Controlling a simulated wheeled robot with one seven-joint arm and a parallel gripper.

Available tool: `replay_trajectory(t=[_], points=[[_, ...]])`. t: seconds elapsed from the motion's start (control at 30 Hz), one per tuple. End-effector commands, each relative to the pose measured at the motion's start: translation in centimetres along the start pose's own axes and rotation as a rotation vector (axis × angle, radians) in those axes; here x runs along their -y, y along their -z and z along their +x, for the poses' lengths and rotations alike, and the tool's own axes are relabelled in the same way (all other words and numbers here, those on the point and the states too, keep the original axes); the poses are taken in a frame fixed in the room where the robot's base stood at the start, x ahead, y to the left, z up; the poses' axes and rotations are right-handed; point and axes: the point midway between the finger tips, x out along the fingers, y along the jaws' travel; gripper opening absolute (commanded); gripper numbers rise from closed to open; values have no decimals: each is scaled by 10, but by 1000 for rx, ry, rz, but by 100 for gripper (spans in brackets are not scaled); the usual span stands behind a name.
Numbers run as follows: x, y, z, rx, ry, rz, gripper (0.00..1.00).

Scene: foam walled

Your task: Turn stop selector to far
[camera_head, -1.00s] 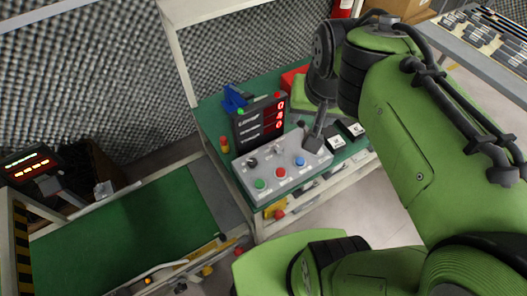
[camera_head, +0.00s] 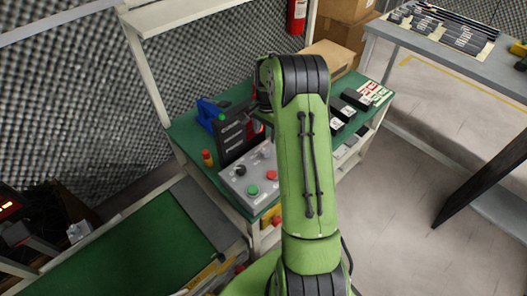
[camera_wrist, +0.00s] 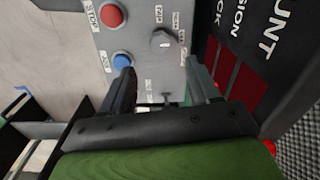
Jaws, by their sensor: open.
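The grey control panel (camera_head: 232,184) sits on the green bench in the head view, its right part hidden by my arm. It also shows in the wrist view (camera_wrist: 138,44). There, a round grey knob (camera_wrist: 163,40) with small labels around it lies beyond my fingertips; the labels are too small to read surely, so I cannot confirm it is the stop selector. A small switch-like part (camera_wrist: 167,98) shows between my fingers. My gripper (camera_wrist: 163,82) is open over the panel, with nothing seen held. A black knob (camera_head: 240,170) is at the panel's left in the head view.
Red (camera_wrist: 113,16) and blue (camera_wrist: 122,61) buttons sit beside the knob in the wrist view. A green button (camera_head: 253,190) is at the panel's front. The dark display box (camera_head: 231,138) stands close behind the panel. Black boxes (camera_head: 341,110) lie to the right.

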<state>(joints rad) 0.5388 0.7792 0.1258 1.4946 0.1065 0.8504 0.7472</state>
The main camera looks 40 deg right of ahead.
Motion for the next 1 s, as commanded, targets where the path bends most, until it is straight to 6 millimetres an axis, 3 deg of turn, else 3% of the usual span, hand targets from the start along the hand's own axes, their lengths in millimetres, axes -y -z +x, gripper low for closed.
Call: replay_trajectory(t=[0.03,0.1,0.3,0.47,0.7,1.0], points=[[-1,-1,18,3,-3,-1,61],[0,-1,36,3,-2,-1,61],[0,-1,77,1,-1,-2,61],[0,0,90,0,0,-2,61],[0,0,90,-1,1,-2,61],[0,0,90,-1,1,-2,17]])
